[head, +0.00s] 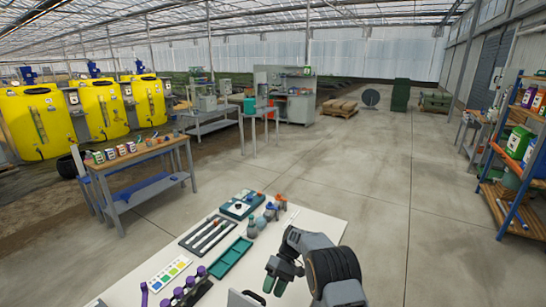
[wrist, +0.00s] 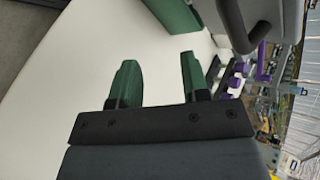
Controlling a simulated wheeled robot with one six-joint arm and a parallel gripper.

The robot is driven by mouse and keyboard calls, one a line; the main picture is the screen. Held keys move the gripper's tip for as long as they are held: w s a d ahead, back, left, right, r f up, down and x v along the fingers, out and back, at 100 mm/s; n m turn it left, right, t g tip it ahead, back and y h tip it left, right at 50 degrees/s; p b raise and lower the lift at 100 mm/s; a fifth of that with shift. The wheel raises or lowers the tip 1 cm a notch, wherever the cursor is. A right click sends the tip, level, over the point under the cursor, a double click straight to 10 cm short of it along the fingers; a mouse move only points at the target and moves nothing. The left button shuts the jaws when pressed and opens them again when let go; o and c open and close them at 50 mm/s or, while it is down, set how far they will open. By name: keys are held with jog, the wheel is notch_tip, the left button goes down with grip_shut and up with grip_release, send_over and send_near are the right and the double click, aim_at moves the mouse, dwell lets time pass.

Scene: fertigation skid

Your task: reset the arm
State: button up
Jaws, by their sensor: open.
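My gripper (head: 277,280) is at the lower middle of the head view, over the right part of the white table (head: 325,226). In the wrist view its two green fingers (wrist: 158,80) stand apart with nothing between them. The white tabletop (wrist: 90,60) shows behind the fingers. My arm is bent, and it hides part of the table's near right side in the head view.
On the table are a green tray (head: 231,258), a dark tray with pens (head: 208,236), a colour chart (head: 170,274), a purple-capped rack (head: 186,288), a teal case (head: 243,205) and small bottles (head: 270,211). A shelf (head: 515,185) stands right.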

jog(key=s+d+r+m+t+h, duration=0.2)
jog(key=s+d+r+t, duration=0.4)
jog(key=s+r, duration=0.5)
jog(key=s+d+r+m+t+h, duration=0.3)
jog(key=s+d+r+t, duration=0.4)
jog(key=s+d+r, duration=0.3)
notch_tip(320, 180, up, 3)
jog(key=shift+s+d+r+m+t+h, duration=0.1)
jog(key=shift+s+d+m+t+h, duration=0.2)
jog(key=shift+s+m, duration=0.35)
jog(key=shift+s+a, duration=0.1)
